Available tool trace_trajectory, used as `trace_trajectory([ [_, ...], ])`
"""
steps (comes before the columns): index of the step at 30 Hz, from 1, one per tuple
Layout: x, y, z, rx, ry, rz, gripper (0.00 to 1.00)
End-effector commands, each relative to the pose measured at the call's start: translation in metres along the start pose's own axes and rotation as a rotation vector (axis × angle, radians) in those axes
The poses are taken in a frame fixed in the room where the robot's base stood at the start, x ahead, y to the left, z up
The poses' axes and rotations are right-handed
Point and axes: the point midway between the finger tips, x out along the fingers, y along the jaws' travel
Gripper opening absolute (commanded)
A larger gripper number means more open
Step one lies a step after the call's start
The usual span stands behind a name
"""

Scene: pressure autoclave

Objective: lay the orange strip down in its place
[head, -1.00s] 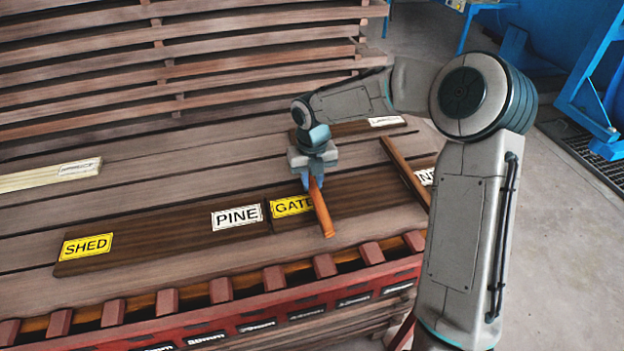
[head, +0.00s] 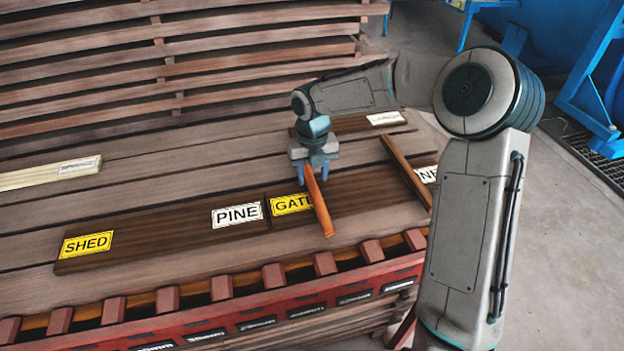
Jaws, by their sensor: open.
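The orange strip (head: 319,203) lies across the dark board just right of the yellow GATE label (head: 291,204), its near end toward the front edge. My gripper (head: 314,178) is open above the far part of the strip, with a blue finger on each side of it. The strip seems to rest on the boards; whether its far end, under the gripper, touches them is hidden. A darker brown strip (head: 407,172) lies to the right, roughly parallel to it.
The dark board (head: 160,238) also bears a yellow SHED label (head: 87,244) and a white PINE label (head: 237,216). A pale strip (head: 40,176) lies at left. A red rail with blocks (head: 220,289) runs along the front. Slatted timber (head: 180,60) is stacked behind.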

Motion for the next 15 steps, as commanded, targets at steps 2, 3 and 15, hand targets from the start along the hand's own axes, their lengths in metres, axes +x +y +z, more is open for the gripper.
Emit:
trace_trajectory([
  [2,-0.018,0.000,0.001,0.002,-0.006,0.000,0.43],
  [3,-0.027,0.000,0.001,0.002,-0.006,-0.001,0.43],
  [15,-0.093,0.001,0.000,0.000,-0.002,0.001,0.43],
])
